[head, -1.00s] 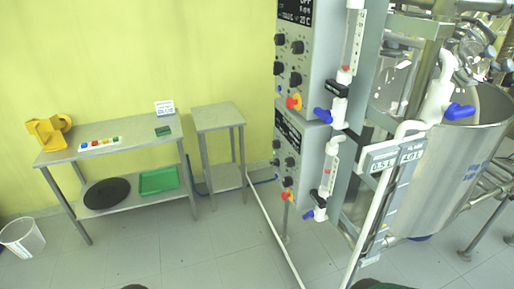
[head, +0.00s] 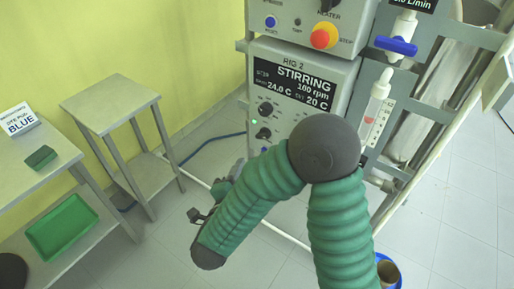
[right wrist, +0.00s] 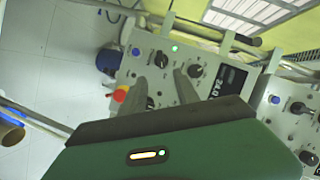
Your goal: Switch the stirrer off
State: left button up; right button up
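The lower grey control box, labelled RIG 2 (head: 345,75), has a display (head: 290,85) reading STIRRING, 180 rpm. Two black knobs, an upper one (head: 266,108) and a lower one (head: 263,133), sit below the display, with a green light (head: 254,122) lit beside them. My green arm hides the panel's lower right. In the right wrist view, my right gripper (right wrist: 161,77) is open, with its fingers pointing at this panel. One knob (right wrist: 161,59) lies just beyond the fingertips, another (right wrist: 195,70) to their right, near the lit green light (right wrist: 175,48). Contact cannot be told. My left gripper is not in view.
The upper box's red-and-yellow stop button (head: 325,35) is above. A red button (right wrist: 120,95) is left of my fingers. A flowmeter with a blue valve (head: 395,45) stands right of the boxes. A small steel table (head: 110,105) stands left, with open floor between.

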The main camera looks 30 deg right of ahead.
send_near(262, 138)
jog(key=b+x, duration=0.1)
jog(key=x, duration=0.7)
jog(key=shift+w, duration=0.15)
jog(key=shift+w+d+f, duration=0.1)
jog(key=shift+d+f, duration=0.05)
jog(key=shift+d, duration=0.2)
jog(key=shift+a, duration=0.1)
grip_shut()
